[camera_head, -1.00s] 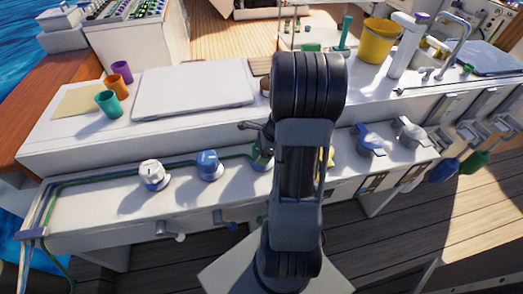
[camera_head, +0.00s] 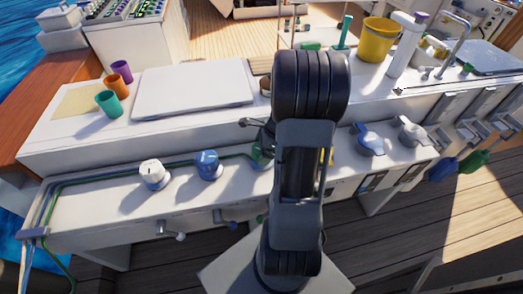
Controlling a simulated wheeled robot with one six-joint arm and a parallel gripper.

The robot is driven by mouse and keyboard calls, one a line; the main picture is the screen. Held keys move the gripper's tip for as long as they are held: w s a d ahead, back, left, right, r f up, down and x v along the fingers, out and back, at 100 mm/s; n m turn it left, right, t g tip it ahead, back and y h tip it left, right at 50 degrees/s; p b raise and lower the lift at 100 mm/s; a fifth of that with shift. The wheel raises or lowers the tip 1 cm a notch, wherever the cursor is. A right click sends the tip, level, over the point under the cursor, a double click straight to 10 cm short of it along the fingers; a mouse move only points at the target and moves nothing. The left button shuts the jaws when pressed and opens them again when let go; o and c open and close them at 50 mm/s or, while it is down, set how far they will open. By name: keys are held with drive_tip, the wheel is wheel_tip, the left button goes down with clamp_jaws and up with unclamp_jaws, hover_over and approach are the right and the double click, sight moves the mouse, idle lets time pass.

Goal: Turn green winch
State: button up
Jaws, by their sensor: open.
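The green winch (camera_head: 260,155) sits on the white lower ledge near the middle of the picture. Only its left part shows; my dark arm hides the rest. A small dark grey part of my gripper (camera_head: 256,123) juts out to the left from behind my arm, just above the winch in the picture. The gripper is open. Most of it is hidden behind my arm, and I cannot tell whether it touches the winch.
A blue winch (camera_head: 208,165) and a white winch (camera_head: 153,174) stand on the ledge to the left. Two more winches, pale blue (camera_head: 371,140) and grey (camera_head: 411,131), stand to the right. Cups (camera_head: 109,104) and a yellow bucket (camera_head: 377,41) are on the upper counter.

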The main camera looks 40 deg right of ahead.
drive_tip(key=p+v, duration=0.2)
drive_tip(key=v, duration=1)
drive_tip(key=shift+d+r, duration=0.15)
drive_tip(key=shift+r, duration=0.05)
drive_tip(key=shift+s, duration=0.1)
drive_tip(key=s+a+r+n+h+p, duration=0.1)
drive_tip(key=s+a+r+n+p, duration=0.1)
drive_tip(key=a+r+n+p, duration=0.3)
drive_tip(key=s+a+r+n+t+h+p, duration=0.1)
drive_tip(key=a+r+n+p, duration=0.5)
drive_tip(key=a+r+n, duration=0.6)
drive_tip(key=s+a+n+h, duration=0.1)
drive_tip(key=a+n, duration=0.3)
drive_tip(key=n, duration=0.3)
drive_tip(key=shift+a+n+h, duration=0.3)
drive_tip(key=shift+n, duration=0.1)
drive_tip(key=shift+a+r, duration=0.1)
drive_tip(key=shift+a, duration=0.2)
drive_tip(key=shift+c, duration=0.3)
